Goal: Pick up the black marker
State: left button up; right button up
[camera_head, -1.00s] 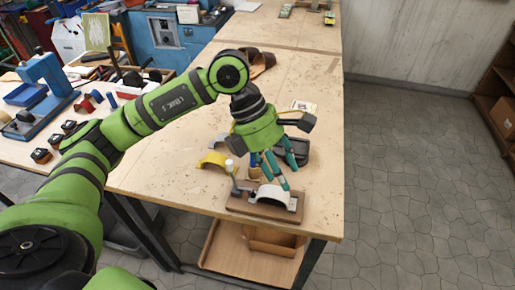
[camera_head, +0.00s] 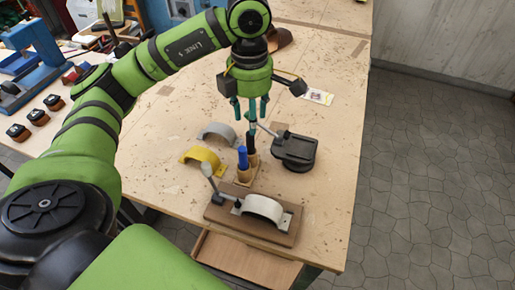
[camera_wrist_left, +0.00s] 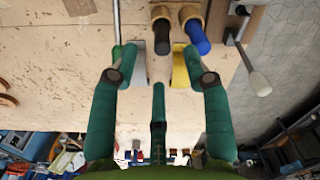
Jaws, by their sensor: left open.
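The black marker (camera_head: 251,142) stands upright in a small wooden holder (camera_head: 245,174), just behind a blue marker (camera_head: 242,157). In the left wrist view the black marker (camera_wrist_left: 161,32) is at the top centre, left of the blue marker (camera_wrist_left: 196,36). My left gripper (camera_head: 251,114) is open and empty, pointing down just above and behind the holder. In the left wrist view its green fingers (camera_wrist_left: 157,72) are spread apart, with the black marker beyond them and between their lines. Whether a finger touches the marker I cannot tell. My right gripper is not in view.
A yellow arch (camera_head: 202,158) and a grey arch (camera_head: 218,132) lie left of the holder. A black clamp-like device (camera_head: 296,150) is on its right. A wooden board (camera_head: 225,218) with a white arch and lever stands in front. The table's right side is mostly clear.

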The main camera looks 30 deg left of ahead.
aim_at(251, 144)
pick_arm(q)
jog(key=f, duration=0.1)
jog(key=s+f+b, duration=0.1)
jog(key=shift+f+b, duration=0.3)
jog(key=shift+f, duration=0.05)
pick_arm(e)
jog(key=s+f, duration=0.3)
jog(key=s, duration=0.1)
pick_arm(q)
jog(key=shift+f+p, duration=0.3)
jog(key=f+p, duration=0.2)
jog(key=f, duration=0.1)
jog(key=f+p, duration=0.1)
jog(key=f, duration=0.1)
jog(key=shift+w+a+f, duration=0.1)
jog(key=shift+w+f, duration=0.05)
jog(key=shift+w, duration=0.1)
jog(key=shift+f, duration=0.35)
jog(key=shift+w+f, duration=0.1)
jog(key=shift+f, duration=0.05)
jog(key=shift+c, duration=0.4)
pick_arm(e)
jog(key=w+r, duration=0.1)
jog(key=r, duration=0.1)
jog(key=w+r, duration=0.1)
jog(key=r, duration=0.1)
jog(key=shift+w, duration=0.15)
